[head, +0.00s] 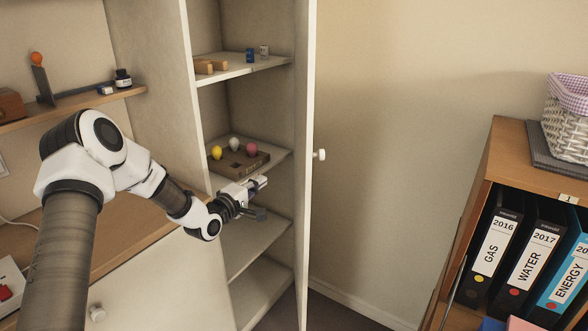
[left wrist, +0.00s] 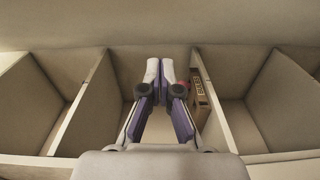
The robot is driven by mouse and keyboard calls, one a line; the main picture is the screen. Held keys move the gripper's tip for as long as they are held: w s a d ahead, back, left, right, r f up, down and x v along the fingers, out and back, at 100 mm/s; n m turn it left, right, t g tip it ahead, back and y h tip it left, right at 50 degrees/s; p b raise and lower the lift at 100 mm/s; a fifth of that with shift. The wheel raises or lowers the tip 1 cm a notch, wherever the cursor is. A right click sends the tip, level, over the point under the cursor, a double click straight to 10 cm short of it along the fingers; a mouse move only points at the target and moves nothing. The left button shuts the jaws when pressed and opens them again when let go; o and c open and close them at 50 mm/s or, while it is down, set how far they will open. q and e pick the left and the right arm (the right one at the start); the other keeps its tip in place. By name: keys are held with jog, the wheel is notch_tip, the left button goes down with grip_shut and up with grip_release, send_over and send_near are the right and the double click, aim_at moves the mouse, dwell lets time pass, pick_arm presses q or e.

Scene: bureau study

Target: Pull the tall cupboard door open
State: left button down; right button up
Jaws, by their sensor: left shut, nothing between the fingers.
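The tall cupboard door (head: 309,200) stands swung open and shows nearly edge-on in the head view. Its round white knob (head: 320,155) is on the face toward the right. The cupboard's shelves are exposed. My left gripper (head: 262,186) is shut and empty, in front of the cupboard's opening, left of the door and apart from the knob. In the left wrist view its fingertips (left wrist: 160,68) meet, with shelves on both sides. My right gripper is not in view.
A brown tray (head: 240,170) with coloured egg-like items sits on a cupboard shelf near my gripper. Wooden blocks (head: 210,66) and small jars lie on a higher shelf. A wooden bookcase (head: 490,165) with binders stands at the right. The floor between door and bookcase looks clear.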

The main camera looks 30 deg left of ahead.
pick_arm(q)
jog(key=w+d+f+m+h+p, duration=0.1)
jog(key=w+d+h, duration=0.2)
jog(key=w+d, duration=0.3)
jog(key=w, duration=0.3)
jog(key=shift+w+p, duration=0.2)
jog(key=shift+p, duration=0.2)
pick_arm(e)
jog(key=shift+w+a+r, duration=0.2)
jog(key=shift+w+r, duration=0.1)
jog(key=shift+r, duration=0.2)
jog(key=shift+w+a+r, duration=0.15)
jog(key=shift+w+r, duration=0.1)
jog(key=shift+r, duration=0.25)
